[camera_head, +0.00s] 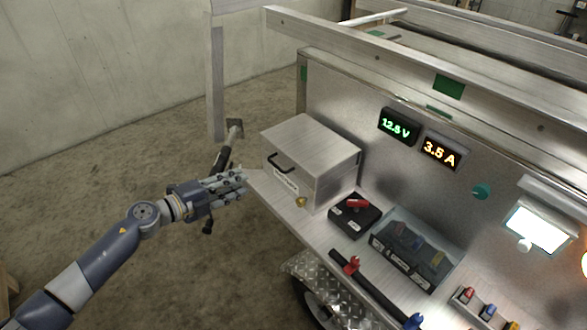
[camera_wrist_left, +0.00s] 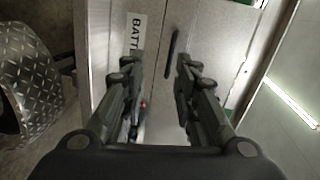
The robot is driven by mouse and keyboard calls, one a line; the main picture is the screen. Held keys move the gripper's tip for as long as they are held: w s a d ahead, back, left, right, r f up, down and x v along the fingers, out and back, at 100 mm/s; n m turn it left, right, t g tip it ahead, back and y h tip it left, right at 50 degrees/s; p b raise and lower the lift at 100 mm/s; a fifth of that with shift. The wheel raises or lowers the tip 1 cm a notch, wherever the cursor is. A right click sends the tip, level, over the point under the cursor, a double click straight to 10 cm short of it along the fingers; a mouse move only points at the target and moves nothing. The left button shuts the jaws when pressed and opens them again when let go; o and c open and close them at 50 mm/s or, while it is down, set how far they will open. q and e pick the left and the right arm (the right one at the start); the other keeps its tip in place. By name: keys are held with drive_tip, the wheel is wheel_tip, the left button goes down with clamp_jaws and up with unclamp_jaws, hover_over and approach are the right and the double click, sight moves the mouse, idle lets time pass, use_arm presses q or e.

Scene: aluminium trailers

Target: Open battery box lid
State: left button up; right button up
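The battery box (camera_head: 311,162) is a closed silver metal box at the left end of the trailer's shelf. Its lid (camera_head: 305,138) is down, with a black handle (camera_head: 280,163) on the front, a label below it and a small brass-coloured latch (camera_head: 301,202). My left gripper (camera_head: 242,177) is just left of the box front, apart from the handle. In the left wrist view the left gripper (camera_wrist_left: 158,75) has its fingers spread with nothing between them, and the handle (camera_wrist_left: 174,54) shows beyond them. My right gripper is not in view.
Right of the box stand a black unit with a red switch (camera_head: 354,214) and a clear-covered fuse box (camera_head: 414,248). A red knob on a black bar (camera_head: 351,265) lies at the shelf's front. A metal post (camera_head: 216,85) rises behind my left gripper. The floor to the left is clear.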

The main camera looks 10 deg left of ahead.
use_arm(q)
drive_tip(key=w+d+m, duration=0.1)
drive_tip(key=w+d, duration=0.7)
drive_tip(key=shift+f+m+g+h, duration=0.2)
drive_tip(key=shift+m+g+h, duration=0.1)
drive_tip(key=shift+w, duration=0.1)
clamp_jaws()
